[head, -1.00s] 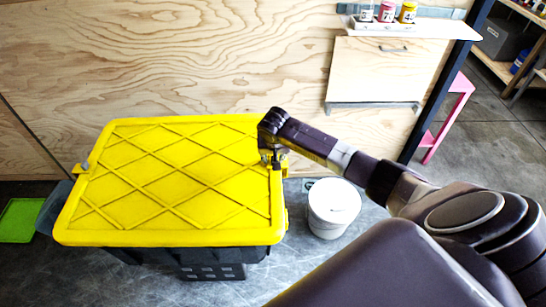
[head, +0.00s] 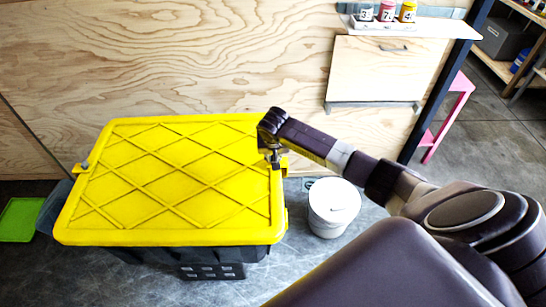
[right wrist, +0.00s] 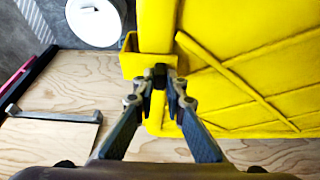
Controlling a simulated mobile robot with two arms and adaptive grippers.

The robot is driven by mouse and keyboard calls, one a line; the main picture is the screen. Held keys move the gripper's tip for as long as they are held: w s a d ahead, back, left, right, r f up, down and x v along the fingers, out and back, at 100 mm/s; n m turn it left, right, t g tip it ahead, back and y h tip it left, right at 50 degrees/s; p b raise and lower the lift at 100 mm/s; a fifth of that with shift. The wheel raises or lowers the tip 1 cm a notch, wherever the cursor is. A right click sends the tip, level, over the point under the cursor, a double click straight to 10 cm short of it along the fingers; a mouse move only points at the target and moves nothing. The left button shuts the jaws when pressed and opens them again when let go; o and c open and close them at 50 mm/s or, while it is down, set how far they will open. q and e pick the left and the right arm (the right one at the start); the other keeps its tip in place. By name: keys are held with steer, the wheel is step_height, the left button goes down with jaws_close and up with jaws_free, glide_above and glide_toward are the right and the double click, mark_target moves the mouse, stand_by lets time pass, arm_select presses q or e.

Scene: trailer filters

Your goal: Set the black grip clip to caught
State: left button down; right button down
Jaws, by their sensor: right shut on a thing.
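A bin with a yellow ribbed lid (head: 165,180) and a dark body stands on the floor, left of centre. My right gripper (head: 275,160) reaches down at the lid's right edge, near the back corner. In the right wrist view its fingers (right wrist: 160,78) are closed on a small black piece, the black grip clip (right wrist: 160,70), beside a yellow bracket (right wrist: 131,58) on the lid's rim. The fingertips cover most of the clip, so its exact position is hard to tell. My left gripper is not in view.
A white bucket (head: 333,205) stands on the floor right of the bin. A plywood wall (head: 200,60) is close behind the bin. A shelf (head: 420,24) with numbered jars is at the upper right. A green mat (head: 20,220) lies at the far left.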

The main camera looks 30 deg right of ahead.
steer(key=shift+w+a+p, duration=0.35)
steer(key=shift+w+a, duration=0.15)
steer(key=shift+a, duration=0.4)
steer(key=c, duration=2)
jaws_free()
steer(key=shift+w, duration=0.1)
steer(key=shift+o, duration=0.2)
steer(key=v, duration=1.2)
steer(key=shift+a, duration=0.1)
